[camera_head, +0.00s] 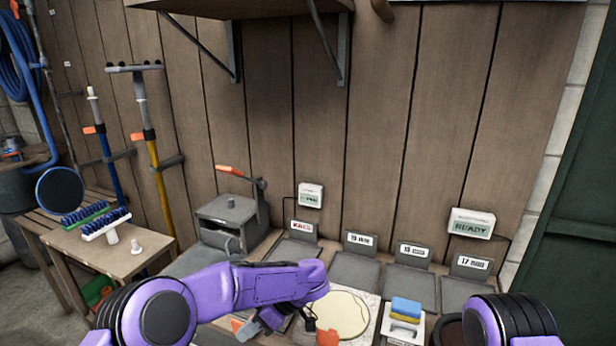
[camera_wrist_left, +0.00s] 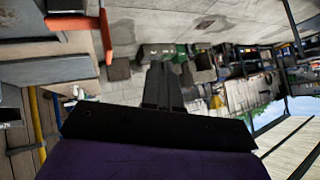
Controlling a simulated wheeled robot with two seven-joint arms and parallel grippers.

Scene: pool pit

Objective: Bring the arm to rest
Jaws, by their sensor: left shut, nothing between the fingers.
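My left arm, purple and black, comes in from the lower left of the head view and bends at a joint over the bench. My left gripper (camera_head: 252,327) is a dark shape below that joint, partly hidden by the arm. In the left wrist view its two dark fingers (camera_wrist_left: 163,88) are together with nothing between them. They point out over the yard, apart from any object. A black and purple part of my right arm (camera_head: 510,322) shows at the lower right of the head view. My right gripper is out of view.
Grey trays with number signs line the wall beside a READY box (camera_head: 471,223). A lever press (camera_head: 228,216) and wooden side table (camera_head: 125,257) stand left. A shelf (camera_head: 240,8) overhangs.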

